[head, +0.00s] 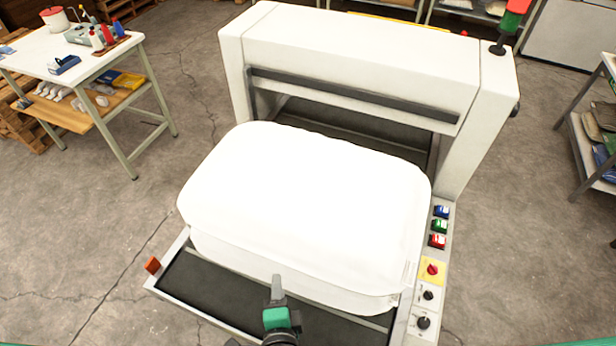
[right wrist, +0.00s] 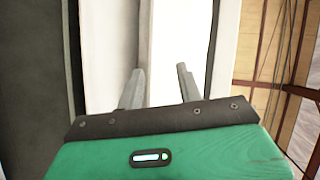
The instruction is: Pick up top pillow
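Two white pillows lie stacked on the dark bed of a white machine in the head view. The top pillow (head: 300,190) is broad and puffy and covers most of the lower pillow (head: 240,255), which shows only along the front. My right gripper (head: 278,288) is at the front edge of the stack. In the right wrist view its two fingers (right wrist: 160,76) stand apart with white pillow surface beyond them. I cannot tell whether they touch it. My left gripper is not in view.
The machine's white housing (head: 360,60) rises behind the pillows. Its control panel (head: 430,290), with coloured buttons and knobs, runs along the right. A workbench (head: 75,50) with bottles stands at the upper left, and a shelf (head: 590,140) at the right. Open floor lies on the left.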

